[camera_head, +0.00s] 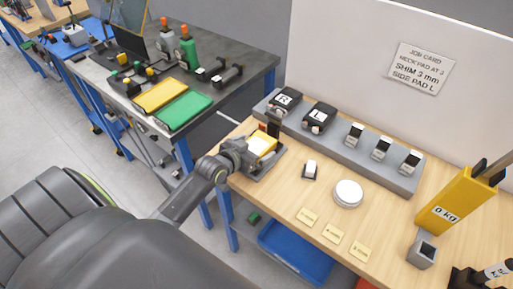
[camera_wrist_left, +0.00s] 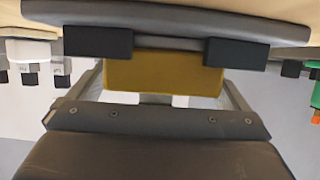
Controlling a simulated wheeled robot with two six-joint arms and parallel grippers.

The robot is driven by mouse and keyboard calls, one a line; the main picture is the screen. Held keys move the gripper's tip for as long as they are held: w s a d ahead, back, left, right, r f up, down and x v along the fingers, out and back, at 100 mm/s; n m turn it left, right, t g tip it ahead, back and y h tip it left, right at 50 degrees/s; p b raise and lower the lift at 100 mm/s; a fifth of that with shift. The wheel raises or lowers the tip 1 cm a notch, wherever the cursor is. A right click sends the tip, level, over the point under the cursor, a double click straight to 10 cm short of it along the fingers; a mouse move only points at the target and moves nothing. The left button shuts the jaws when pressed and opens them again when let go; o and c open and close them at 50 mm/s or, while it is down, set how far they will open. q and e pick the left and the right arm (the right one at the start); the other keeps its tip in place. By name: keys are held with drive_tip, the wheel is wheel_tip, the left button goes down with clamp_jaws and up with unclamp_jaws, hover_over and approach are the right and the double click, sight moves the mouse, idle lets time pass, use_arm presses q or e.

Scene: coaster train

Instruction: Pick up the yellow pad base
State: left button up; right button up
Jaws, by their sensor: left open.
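The yellow pad base (camera_head: 262,143) sits on a grey fixture (camera_head: 264,171) at the left end of the wooden bench. My left gripper (camera_head: 250,150) is at its near left side, with its arm coming in from the lower left. In the left wrist view the yellow pad base (camera_wrist_left: 163,75) lies between the two dark fingertips (camera_wrist_left: 170,46). The jaws are open, and I cannot tell whether a finger touches it. The gripper hides part of the block's near side.
A grey rack (camera_head: 338,139) holds black pads marked R and L and several smaller blocks. A small block on a dark base (camera_head: 310,170) and a white round dish (camera_head: 348,193) stand right of the fixture. A yellow scale-like stand (camera_head: 455,203) is at far right.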

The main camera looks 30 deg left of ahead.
use_arm(q)
drive_tip(key=c, duration=1.1)
drive_tip(key=shift+c, duration=0.8)
drive_tip(key=shift+r, duration=0.15)
